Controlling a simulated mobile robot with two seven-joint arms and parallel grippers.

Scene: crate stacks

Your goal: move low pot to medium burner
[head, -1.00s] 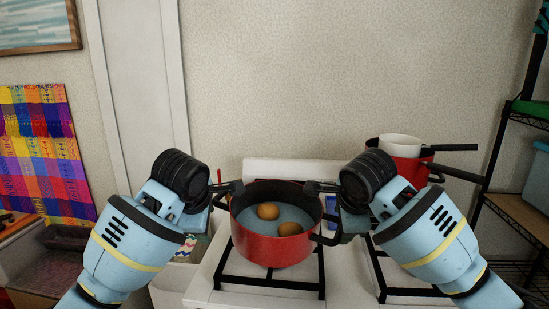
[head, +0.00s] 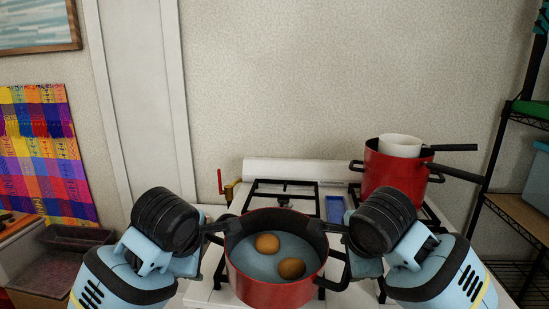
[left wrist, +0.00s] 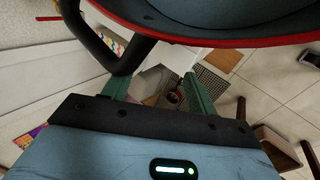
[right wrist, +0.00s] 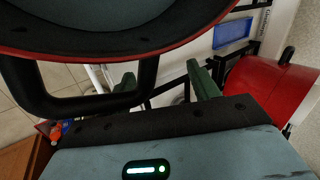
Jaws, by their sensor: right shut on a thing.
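The low pot (head: 272,291) is red with a dark rim and holds two round brown items (head: 279,256). It is upright between my grippers at the front of the stove, and seems raised above it. My left gripper (head: 214,230) is at its left handle; in the left wrist view its fingers (left wrist: 158,95) stand apart, one by the black handle loop (left wrist: 125,60). My right gripper (head: 336,231) is shut on the right handle, a black loop (right wrist: 148,80) in the right wrist view. The pot hides most of the front burner; a back-left burner grate (head: 284,196) is bare.
A taller red pot (head: 392,177) with a white pot (head: 400,146) inside stands at the stove's back right, handles pointing right. A blue tray (head: 335,208) lies mid-stove. A red-and-yellow item (head: 227,187) is at the back-left edge. Shelving (head: 515,200) stands right.

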